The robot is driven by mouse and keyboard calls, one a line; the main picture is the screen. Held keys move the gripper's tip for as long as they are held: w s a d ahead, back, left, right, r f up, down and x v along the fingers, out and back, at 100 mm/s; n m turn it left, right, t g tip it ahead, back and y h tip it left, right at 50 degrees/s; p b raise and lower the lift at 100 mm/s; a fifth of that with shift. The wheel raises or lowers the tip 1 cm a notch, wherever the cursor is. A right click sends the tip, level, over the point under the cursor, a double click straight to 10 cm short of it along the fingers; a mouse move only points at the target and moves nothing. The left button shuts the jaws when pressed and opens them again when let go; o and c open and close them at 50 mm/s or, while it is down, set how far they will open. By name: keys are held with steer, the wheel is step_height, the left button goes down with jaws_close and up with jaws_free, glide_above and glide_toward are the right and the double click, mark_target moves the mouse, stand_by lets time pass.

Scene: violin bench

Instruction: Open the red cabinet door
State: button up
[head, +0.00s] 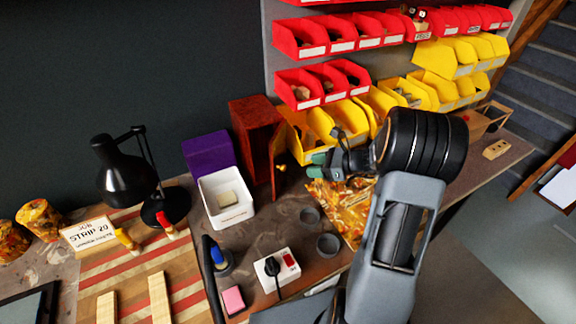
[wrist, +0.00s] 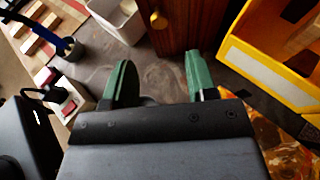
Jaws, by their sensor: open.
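The dark red cabinet (head: 252,128) stands at the back of the bench in the head view. Its brown wooden door (head: 278,150) is seen nearly edge-on on the right side, with a small yellow knob (head: 281,167). In the wrist view the door (wrist: 178,38) is at the top, with the knob (wrist: 158,20) above the gap between my fingers. My gripper (head: 318,165) is open and empty, to the right of the knob and apart from it. Its green fingers also show in the wrist view (wrist: 158,72).
Yellow bins (head: 318,122) stand close behind and right of my gripper. A white container (head: 225,215) and a purple box (head: 208,153) are left of the cabinet. Grey cups (head: 328,244) and a white socket box (head: 277,268) sit in front. Bare bench lies between.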

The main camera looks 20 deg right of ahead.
steer(key=x, duration=0.9)
steer(key=shift+a+p, duration=0.25)
steer(key=shift+p, duration=0.1)
steer(key=shift+w+f, duration=0.1)
steer(key=shift+f, duration=0.05)
jaws_close()
